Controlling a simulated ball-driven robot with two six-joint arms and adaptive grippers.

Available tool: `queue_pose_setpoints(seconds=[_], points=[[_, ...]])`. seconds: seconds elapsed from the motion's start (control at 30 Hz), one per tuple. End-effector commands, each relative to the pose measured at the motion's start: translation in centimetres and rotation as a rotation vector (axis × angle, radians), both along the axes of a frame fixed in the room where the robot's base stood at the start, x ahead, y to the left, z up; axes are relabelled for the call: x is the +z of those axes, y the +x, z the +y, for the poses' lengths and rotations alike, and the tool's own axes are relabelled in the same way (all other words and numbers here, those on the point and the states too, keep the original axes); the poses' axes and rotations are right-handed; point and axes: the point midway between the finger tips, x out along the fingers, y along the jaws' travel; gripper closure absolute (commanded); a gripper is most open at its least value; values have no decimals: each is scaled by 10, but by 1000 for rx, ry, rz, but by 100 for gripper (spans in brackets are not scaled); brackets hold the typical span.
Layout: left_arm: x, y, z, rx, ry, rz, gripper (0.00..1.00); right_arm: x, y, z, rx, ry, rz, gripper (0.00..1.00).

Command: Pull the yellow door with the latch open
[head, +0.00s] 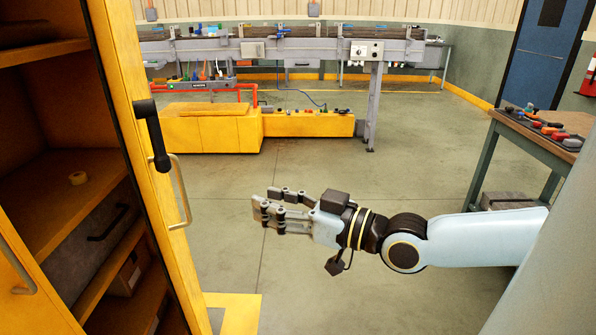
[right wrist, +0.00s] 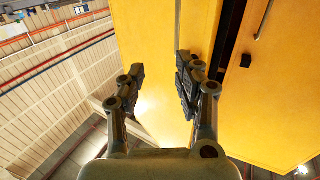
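The yellow door with the latch (head: 130,60) stands swung open at the left of the head view, seen nearly edge-on. Its black latch handle (head: 153,135) hangs down on it, and a pale metal bar handle (head: 181,190) sits just below. My right gripper (head: 262,208) is open and empty, to the right of the door and apart from it, fingers pointing left. In the right wrist view my right gripper (right wrist: 158,75) has its fingers spread, with a yellow panel (right wrist: 165,35) beyond them. My left gripper is not in view.
A second bar handle (head: 18,270) is at lower left. A workbench (head: 540,130) stands at right. The floor in the middle is clear.

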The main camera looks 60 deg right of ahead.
Motion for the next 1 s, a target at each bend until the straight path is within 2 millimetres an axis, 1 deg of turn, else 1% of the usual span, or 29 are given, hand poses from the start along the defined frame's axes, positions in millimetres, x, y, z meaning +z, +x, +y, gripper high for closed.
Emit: queue_pose_setpoints(seconds=[0.03, 0.1, 0.2, 0.3, 0.43, 0.63, 0.67, 0.9, 1.0], points=[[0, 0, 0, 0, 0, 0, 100, -1, -13, -1, 2, -1, 6, 67], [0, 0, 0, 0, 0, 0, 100, -1, -27, -3, 3, -1, 6, 67], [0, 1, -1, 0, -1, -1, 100, -1, -43, -6, 1, -1, 4, 67], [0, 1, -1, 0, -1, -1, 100, 0, -53, -7, 1, 0, 2, 67], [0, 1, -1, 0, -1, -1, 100, 0, -58, -8, 0, 1, -1, 67], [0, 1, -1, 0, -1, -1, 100, 0, -58, -8, -1, 1, -1, 67], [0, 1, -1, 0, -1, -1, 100, 0, -58, -8, -1, 1, -1, 68], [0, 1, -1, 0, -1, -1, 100, 0, -58, -8, -1, 0, -1, 99], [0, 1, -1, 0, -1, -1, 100, -3, -58, -7, 4, -28, 9, 100]])
